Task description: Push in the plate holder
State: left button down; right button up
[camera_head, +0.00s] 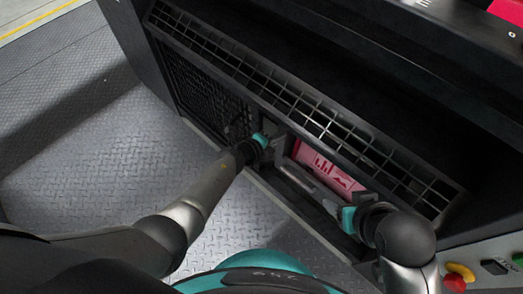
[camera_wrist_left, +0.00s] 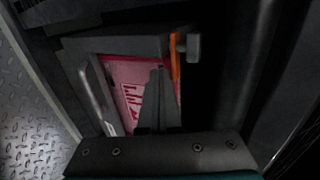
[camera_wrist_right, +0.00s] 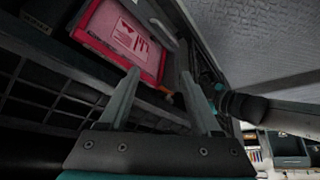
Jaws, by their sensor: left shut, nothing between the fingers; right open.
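The plate holder shows as a pinkish-red panel with a printed mark (camera_head: 335,172) in an opening of the dark machine front. It also shows in the left wrist view (camera_wrist_left: 115,75) and, with a red frame, in the right wrist view (camera_wrist_right: 125,38). A grey bar handle (camera_head: 297,178) runs along its near side. My left gripper (camera_head: 281,141) is shut and empty at the left end of the panel; its fingers (camera_wrist_left: 158,72) overlap the panel in the left wrist view. My right gripper (camera_head: 325,203) is open and empty near the right end. Contact with the holder cannot be told.
A long black grid grille (camera_head: 290,90) runs above the opening. A mesh panel (camera_head: 205,95) lies to the left. A red and yellow button (camera_head: 458,275) sits at the lower right. A small orange part (camera_wrist_left: 175,62) is beside the panel. The metal floor (camera_head: 90,140) at left is clear.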

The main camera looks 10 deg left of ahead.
pick_arm(q)
jog(key=p+v, duration=0.6)
jog(key=v, duration=0.3)
jog(key=shift+r, duration=0.15)
pick_arm(e)
jog(key=s+d+f+g, duration=0.1)
jog(key=s+f+g, duration=0.2)
jog(key=f, duration=0.8)
jog(key=shift+s+d+f+h, duration=0.25)
jog(key=shift+d+f+h, duration=0.05)
jog(key=shift+f+h, duration=0.1)
pick_arm(q)
jog(key=shift+a, duration=0.15)
